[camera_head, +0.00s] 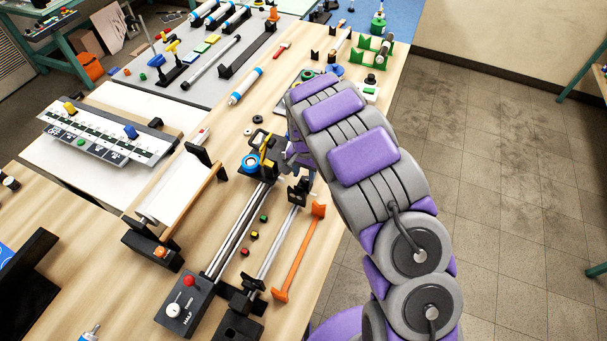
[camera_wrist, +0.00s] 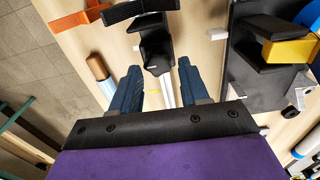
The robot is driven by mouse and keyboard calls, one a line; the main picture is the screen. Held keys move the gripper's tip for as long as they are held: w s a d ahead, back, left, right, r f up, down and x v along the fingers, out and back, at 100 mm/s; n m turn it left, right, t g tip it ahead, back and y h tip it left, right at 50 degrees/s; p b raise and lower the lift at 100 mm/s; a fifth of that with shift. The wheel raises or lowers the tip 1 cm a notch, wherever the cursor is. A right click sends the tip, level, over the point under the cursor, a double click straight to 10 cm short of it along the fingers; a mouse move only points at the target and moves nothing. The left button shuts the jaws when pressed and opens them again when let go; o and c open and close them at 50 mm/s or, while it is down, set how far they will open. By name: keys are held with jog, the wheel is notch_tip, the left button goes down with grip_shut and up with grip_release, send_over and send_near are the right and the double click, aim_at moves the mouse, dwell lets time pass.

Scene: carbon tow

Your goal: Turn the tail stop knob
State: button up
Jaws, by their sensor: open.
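My gripper (camera_wrist: 158,88) is open, with two dark blue fingers apart in the wrist view. A black clamp-like block (camera_wrist: 155,45) lies just beyond and between the fingertips, with a pale rod running back from it between the fingers. I see no contact. In the head view my arm covers part of that area. A black fitting (camera_head: 298,191) sits on a thin silver rail (camera_head: 278,240) just below my gripper. I cannot tell which part is the tail stop knob.
An orange bar (camera_head: 299,255) lies right of the thin rail, near the table's right edge. Several small coloured blocks lie between the rails. A yellow part (camera_wrist: 290,50) on a black fixture is close right of my fingers.

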aim_at(305, 179)
notch_tip(305, 179, up, 16)
jog(key=p, duration=0.1)
jog(key=shift+f, duration=0.15)
jog(key=shift+a, duration=0.1)
dwell(0.4)
jog(key=s+d+r+b, duration=0.1)
jog(key=s+d+r, duration=0.3)
jog(key=s+d, duration=0.35)
jog(key=s+d+r+b, duration=0.1)
jog(key=s+d+r, duration=0.45)
jog(key=s, duration=0.25)
jog(key=s+d+f+n+g+b, duration=0.1)
jog(key=s+d+n, duration=0.1)
jog(key=s, duration=1)
jog(key=s+d+f+n, duration=0.1)
jog(key=s+d+n, duration=0.1)
jog(key=s, duration=1)
jog(key=shift+s+d+f+g+b, duration=0.2)
jog(key=shift+s+g+b, duration=0.05)
jog(key=shift+g+b, duration=0.15)
